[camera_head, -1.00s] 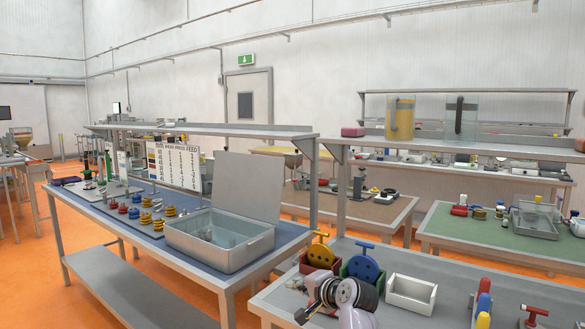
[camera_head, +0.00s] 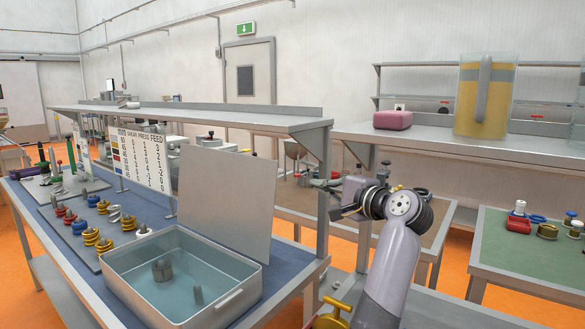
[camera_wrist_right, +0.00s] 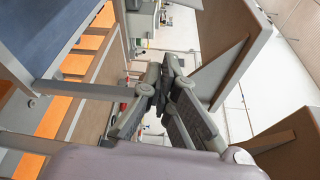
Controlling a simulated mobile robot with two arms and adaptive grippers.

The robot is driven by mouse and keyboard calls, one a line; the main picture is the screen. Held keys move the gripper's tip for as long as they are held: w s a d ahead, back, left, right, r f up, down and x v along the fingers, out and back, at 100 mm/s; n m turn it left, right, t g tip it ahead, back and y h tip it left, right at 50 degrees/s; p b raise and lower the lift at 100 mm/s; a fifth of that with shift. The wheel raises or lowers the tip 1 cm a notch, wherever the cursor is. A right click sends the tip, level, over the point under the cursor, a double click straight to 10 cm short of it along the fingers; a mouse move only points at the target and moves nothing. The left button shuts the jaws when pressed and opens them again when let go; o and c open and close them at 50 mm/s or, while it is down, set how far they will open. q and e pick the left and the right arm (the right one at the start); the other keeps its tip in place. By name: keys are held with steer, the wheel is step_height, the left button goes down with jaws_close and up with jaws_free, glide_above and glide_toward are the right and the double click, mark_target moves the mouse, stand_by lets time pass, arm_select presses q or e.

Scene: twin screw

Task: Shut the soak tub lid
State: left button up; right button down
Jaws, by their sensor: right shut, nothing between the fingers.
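The soak tub (camera_head: 238,304) is a grey rectangular basin on the blue-topped bench, with liquid and a few grey parts inside. Its lid (camera_head: 226,203) is a flat grey panel standing open, nearly upright at the tub's back right edge. My right gripper (camera_head: 338,201) is raised to the right of the lid, apart from it, and points left. It is shut and empty. In the right wrist view its fingers (camera_wrist_right: 164,76) meet, with nothing between them. My left gripper is in neither view.
A shelf (camera_head: 210,122) on posts runs behind the tub and lid. A sign board (camera_head: 146,158) stands behind coloured spools (camera_head: 80,226) left of the tub. A pink block (camera_head: 393,120) and a yellow-filled jug (camera_head: 482,97) sit on the right shelf.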

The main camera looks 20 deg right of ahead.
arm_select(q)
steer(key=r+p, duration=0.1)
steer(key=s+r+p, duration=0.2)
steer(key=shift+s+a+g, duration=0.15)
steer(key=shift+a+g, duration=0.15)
arm_select(e)
steer(key=w+a, duration=0.5)
steer(key=w, duration=0.2)
steer(key=shift+w+a+r, duration=0.3)
steer(key=shift+w+r, duration=0.05)
steer(key=shift+r, duration=0.05)
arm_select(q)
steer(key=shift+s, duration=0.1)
